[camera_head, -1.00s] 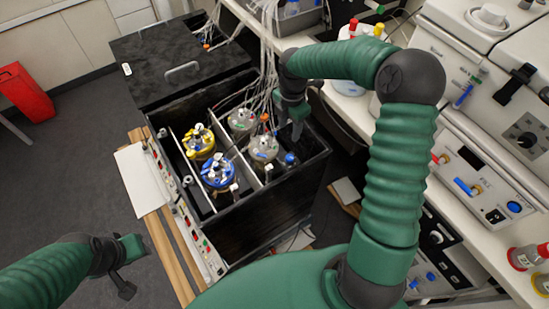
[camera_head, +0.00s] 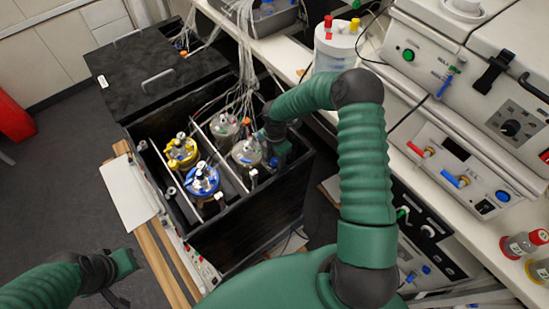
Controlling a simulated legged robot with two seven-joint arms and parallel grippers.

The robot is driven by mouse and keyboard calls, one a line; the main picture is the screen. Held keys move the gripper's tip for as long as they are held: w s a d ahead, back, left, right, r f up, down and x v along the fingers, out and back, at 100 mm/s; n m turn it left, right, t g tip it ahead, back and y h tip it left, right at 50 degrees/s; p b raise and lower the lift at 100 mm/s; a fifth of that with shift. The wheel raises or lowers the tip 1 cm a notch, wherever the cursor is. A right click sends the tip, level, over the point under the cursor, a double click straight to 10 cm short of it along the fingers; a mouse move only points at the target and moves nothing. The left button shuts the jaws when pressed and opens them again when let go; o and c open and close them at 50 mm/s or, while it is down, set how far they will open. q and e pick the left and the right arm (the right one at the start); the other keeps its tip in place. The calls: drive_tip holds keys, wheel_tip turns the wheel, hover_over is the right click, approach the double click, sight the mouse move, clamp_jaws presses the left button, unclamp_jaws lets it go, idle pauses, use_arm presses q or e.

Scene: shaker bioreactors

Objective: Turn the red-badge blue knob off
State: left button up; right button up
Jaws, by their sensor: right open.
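A small blue knob (camera_head: 274,162) shows at the right end of the open black shaker box (camera_head: 245,222), close under my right gripper. It is partly covered, and I cannot make out a red badge on it. My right gripper (camera_head: 276,154) is open and points down over the box's right side, beside a clear-lidded vessel (camera_head: 246,152). Its fingertips are mostly hidden, so I cannot tell whether they touch the knob. My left gripper (camera_head: 116,281) hangs at the lower left, away from the box. Its jaw opening is unclear.
A yellow-topped vessel (camera_head: 181,152), a blue-topped vessel (camera_head: 202,180) and another clear-lidded vessel (camera_head: 224,125) stand in the box, with pale tubes above. The black lid (camera_head: 150,75) lies behind. Instruments (camera_head: 465,150) line the bench on the right.

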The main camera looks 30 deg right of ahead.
drive_tip(key=shift+d, duration=0.1)
drive_tip(key=shift+c, duration=1)
drive_tip(key=shift+a+r, duration=0.1)
drive_tip(key=shift+a, duration=0.3)
clamp_jaws()
drive_tip(key=shift+d, duration=0.1)
